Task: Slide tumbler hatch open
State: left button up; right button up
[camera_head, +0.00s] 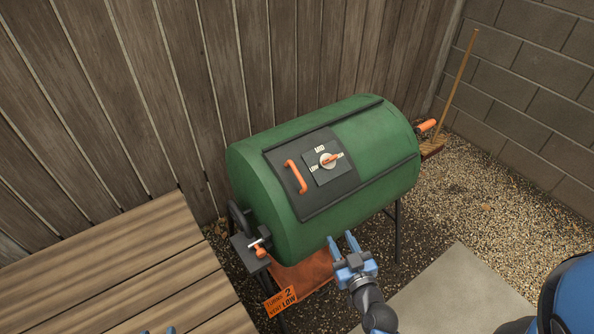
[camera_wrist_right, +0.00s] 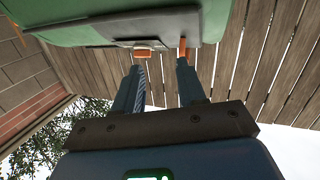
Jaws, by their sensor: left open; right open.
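The green tumbler drum (camera_head: 380,150) lies on its side on a dark stand. Its dark grey hatch (camera_head: 315,195) sits at the left part of two dark rails; no opening shows. The hatch has an upright orange handle (camera_head: 295,176) and a dial (camera_head: 328,160) with an orange pointer. My right gripper (camera_head: 345,243) is open and empty, below the drum's front and apart from the handle. In the right wrist view its fingers (camera_wrist_right: 160,75) point toward the drum, with the orange handle (camera_wrist_right: 183,48) beyond them. My left gripper (camera_head: 158,331) shows only blue tips at the bottom edge, apart.
A wooden bench top (camera_head: 110,270) fills the lower left. An orange sign (camera_head: 281,302) hangs below the drum near an orange latch (camera_head: 260,249) and an orange tray (camera_head: 305,272). A wooden fence (camera_head: 150,90) and block wall (camera_head: 530,90) stand behind. Gravel and paving lie at right.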

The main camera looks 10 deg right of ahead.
aim_at(300, 178)
jog(key=w+a+r+n+y+p, duration=0.1)
jog(key=w+a+r, duration=0.1)
jog(key=w, duration=0.4)
jog(key=w+a+r+n+y+p, duration=0.1)
jog(key=w+a+r, duration=0.1)
jog(key=w, duration=0.4)
jog(key=w+a+r+n+y+p, duration=0.1)
jog(key=w+a+r+y, duration=0.1)
jog(key=w, duration=0.4)
jog(key=shift+a+n+p, duration=0.2)
jog(key=shift+n+p, duration=0.1)
jog(key=shift+x, duration=1.05)
grip_shut()
jog(key=shift+d+f, duration=0.1)
